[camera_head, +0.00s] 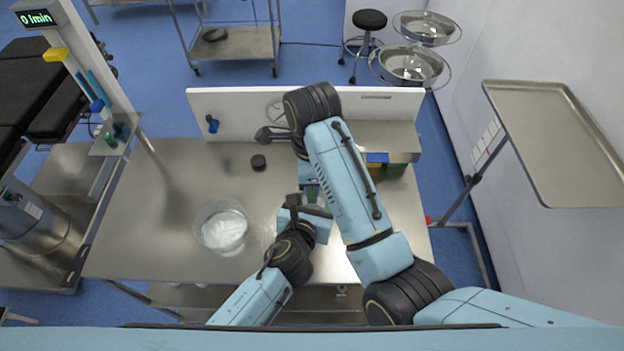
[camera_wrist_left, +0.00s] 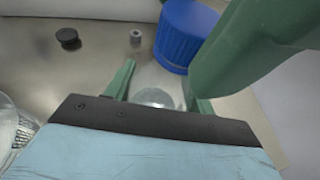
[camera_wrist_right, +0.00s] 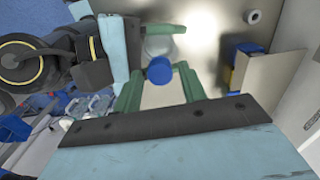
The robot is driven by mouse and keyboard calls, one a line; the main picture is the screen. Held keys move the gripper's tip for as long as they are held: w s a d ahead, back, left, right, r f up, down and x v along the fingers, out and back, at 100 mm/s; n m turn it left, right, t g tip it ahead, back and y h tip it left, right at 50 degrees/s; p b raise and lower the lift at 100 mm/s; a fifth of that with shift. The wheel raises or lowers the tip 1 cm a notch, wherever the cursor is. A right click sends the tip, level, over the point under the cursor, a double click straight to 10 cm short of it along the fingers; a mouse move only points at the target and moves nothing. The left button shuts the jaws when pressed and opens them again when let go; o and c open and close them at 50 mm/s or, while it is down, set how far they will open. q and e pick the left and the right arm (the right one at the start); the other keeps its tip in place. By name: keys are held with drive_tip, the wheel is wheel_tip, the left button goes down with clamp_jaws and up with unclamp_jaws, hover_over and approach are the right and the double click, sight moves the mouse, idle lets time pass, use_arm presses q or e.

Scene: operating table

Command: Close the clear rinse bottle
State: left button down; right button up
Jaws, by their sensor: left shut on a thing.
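The clear rinse bottle (camera_wrist_left: 155,97) stands between the green fingers of my left gripper (camera_wrist_left: 158,80), which is shut on it. A ribbed blue cap (camera_wrist_left: 182,38) sits at the bottle's top end in the left wrist view. I cannot tell whether it is seated on the neck. In the right wrist view the cap (camera_wrist_right: 159,70) lies between the green fingers of my right gripper (camera_wrist_right: 160,76), which look open, with small gaps at its sides. A right gripper finger shows large beside the cap in the left wrist view. In the head view my arms mostly hide bottle and cap.
A clear bowl (camera_head: 220,243) stands left of my left gripper. A black round lid (camera_head: 258,162) lies farther back, and a small grey ring (camera_wrist_left: 136,36) lies near it. Boxes (camera_head: 385,172) stand at the back right, before the white panel (camera_head: 235,105).

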idle(0.3)
drive_tip(key=w+a+r+n+t+y, duration=0.1)
drive_tip(key=w+a+r+n, duration=0.2)
drive_tip(key=n, duration=0.8)
drive_tip(key=a+r+n+t, duration=0.15)
drive_tip(key=r+n, duration=0.35)
drive_tip(key=n, duration=0.6)
drive_tip(key=s+d+n, duration=0.1)
drive_tip(key=n, duration=0.6)
drive_tip(key=s+d+n+g, duration=0.1)
drive_tip(key=d+n, duration=0.1)
drive_tip(key=n, duration=0.6)
drive_tip(key=s+d+n+g+h, duration=0.1)
drive_tip(key=n, duration=0.6)
drive_tip(key=shift+d+f+n+g, duration=0.2)
drive_tip(key=shift+d+n+g, duration=0.1)
drive_tip(key=shift+n, duration=0.1)
